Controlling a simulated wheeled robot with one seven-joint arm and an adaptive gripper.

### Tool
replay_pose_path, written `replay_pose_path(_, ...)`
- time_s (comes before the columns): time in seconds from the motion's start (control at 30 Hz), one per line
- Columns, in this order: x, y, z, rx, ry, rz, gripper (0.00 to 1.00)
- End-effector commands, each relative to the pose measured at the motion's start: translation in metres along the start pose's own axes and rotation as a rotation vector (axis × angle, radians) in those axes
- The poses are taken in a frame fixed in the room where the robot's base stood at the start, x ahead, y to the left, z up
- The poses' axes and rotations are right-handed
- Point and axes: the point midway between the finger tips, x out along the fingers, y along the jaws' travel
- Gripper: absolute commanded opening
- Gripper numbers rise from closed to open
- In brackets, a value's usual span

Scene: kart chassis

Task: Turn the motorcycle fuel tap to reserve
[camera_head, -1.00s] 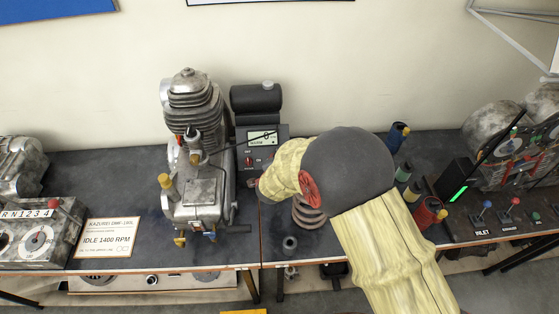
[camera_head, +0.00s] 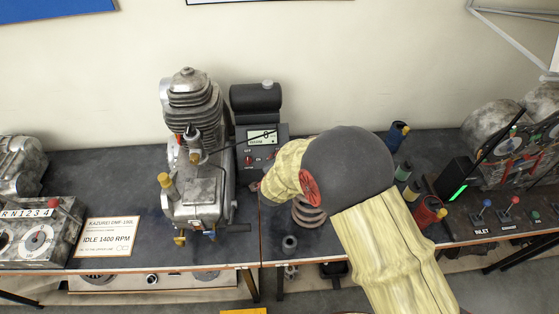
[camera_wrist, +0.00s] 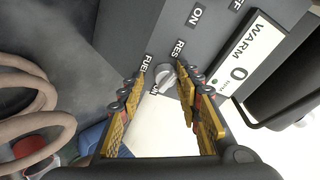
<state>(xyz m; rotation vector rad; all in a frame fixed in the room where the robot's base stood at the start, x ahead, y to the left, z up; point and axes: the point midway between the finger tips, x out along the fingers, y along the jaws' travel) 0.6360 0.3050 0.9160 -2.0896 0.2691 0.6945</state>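The fuel tap is a small pale grey knob (camera_wrist: 165,75) on the face of a dark grey box (camera_wrist: 122,22). The labels FUEL and RES are beside it in the wrist view, and another label is partly covered near its lower edge. I cannot tell exactly where its pointer is. My gripper (camera_wrist: 162,84) is open, with one yellow-padded finger on each side of the knob and its tips close to it. I cannot tell whether they touch it. In the head view my arm covers most of the gripper, and the knob cannot be made out.
The box's display (camera_head: 262,137) reads 0, beside a red switch (camera_head: 249,159). An engine (camera_head: 200,190) stands left of the box. A coil spring (camera_head: 308,212) is close by my arm, with coloured spools (camera_head: 403,172) to the right. An idle-speed sign (camera_head: 107,237) lies at left.

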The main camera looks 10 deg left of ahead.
Motion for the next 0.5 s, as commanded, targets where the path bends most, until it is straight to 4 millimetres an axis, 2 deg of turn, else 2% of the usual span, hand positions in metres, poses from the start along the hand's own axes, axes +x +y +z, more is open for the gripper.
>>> replay_pose_path(0.37,-0.002,-0.006,-0.001,0.002,0.002,-0.008,0.39)
replay_pose_path(0.5,-0.012,-0.007,-0.001,0.003,0.002,-0.01,0.39)
